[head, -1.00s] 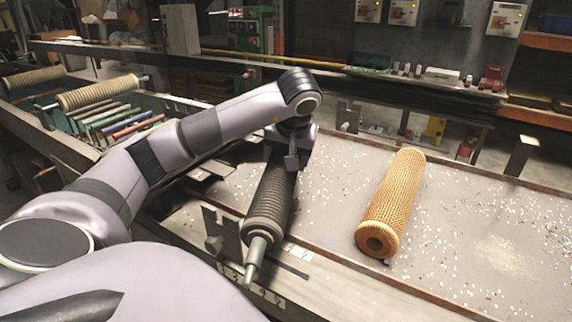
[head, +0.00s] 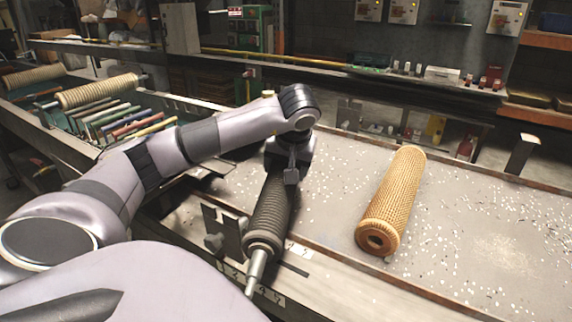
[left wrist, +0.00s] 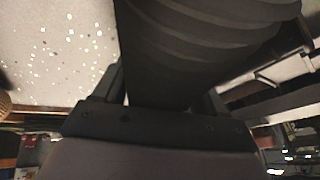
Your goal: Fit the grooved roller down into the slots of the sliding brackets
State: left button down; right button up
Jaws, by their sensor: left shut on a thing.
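The grooved roller (head: 268,222) is dark grey with a bare metal shaft at its near end. My left gripper (head: 286,172) is shut on it near its far end; the roller points toward me, its near end lower in the picture. In the left wrist view the roller (left wrist: 205,45) fills the top middle between the fingers. A sliding bracket (head: 222,228), an upright notched plate with a knob, stands just left of the roller's near end. The roller appears beside this slot; its height above it is unclear. Another upright plate (head: 348,114) stands at the far side, possibly the other bracket. My right gripper is not in view.
A tan mesh tube (head: 392,203) lies on the speckled bench (head: 480,225) to the right. At left, a rack holds a ribbed roller (head: 98,91) and several coloured rods (head: 125,122). A rail runs along the bench's near edge.

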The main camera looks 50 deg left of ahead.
pick_arm(q)
jog(key=shift+c, duration=0.3)
grip_release()
jog(key=shift+r, duration=0.1)
jog(key=shift+r, duration=0.25)
jog(key=p+v, duration=0.1)
jog(key=v, duration=0.5)
jog(key=shift+w+a+r, duration=0.1)
jog(key=shift+r, duration=0.05)
jog(key=p+v, duration=0.3)
jog(key=v, duration=0.2)
jog(key=shift+s+d+r+p, duration=0.25)
jog(key=shift+d+r+p, duration=0.15)
jog(key=shift+r, duration=0.2)
